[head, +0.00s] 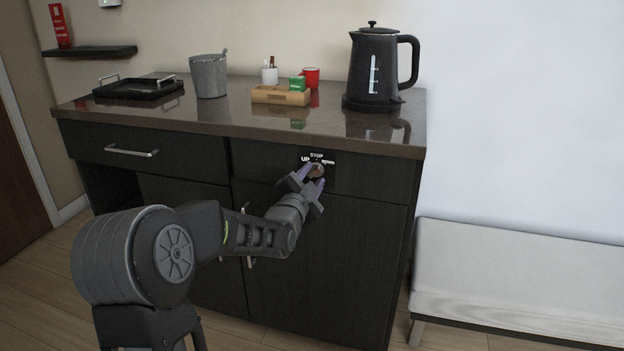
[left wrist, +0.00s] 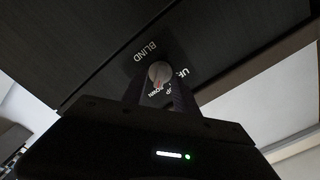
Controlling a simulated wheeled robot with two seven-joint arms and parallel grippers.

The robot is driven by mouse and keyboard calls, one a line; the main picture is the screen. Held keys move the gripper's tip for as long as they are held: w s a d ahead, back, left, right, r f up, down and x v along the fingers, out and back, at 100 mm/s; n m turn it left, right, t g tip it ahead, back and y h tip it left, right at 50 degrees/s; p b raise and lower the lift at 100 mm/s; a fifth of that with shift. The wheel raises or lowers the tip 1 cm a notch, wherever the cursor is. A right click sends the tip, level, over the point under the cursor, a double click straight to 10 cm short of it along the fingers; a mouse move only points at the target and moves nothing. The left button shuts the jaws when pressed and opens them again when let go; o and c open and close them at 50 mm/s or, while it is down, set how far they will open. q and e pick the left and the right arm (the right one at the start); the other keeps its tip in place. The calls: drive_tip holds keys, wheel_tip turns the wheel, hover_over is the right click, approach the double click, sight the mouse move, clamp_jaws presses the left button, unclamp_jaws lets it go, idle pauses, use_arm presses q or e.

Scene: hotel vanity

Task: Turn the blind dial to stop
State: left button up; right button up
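The blind dial (head: 317,171) is a small round knob on a black plate on the dark cabinet front, below the countertop. The plate reads STOP at the top, UP at left and DOWN at right. In the left wrist view the dial (left wrist: 160,71) has a red mark at its lower edge, on the side of the partly hidden DOWN label; the exact setting is unclear. My left gripper (head: 311,179) is at the dial, one finger on either side. Its fingers (left wrist: 160,95) flank the knob closely; whether they touch it is unclear. My right gripper is not in view.
On the countertop (head: 230,113) stand a black tray (head: 138,91), a grey bucket (head: 209,77), a wooden caddy (head: 280,96), a red cup (head: 311,77) and a black kettle (head: 374,70). A drawer handle (head: 131,151) juts out left. A pale bench (head: 515,278) is at right.

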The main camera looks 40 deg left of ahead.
use_arm(q)
drive_tip(key=shift+w, duration=0.2)
drive_tip(key=shift+c, duration=0.2)
clamp_jaws()
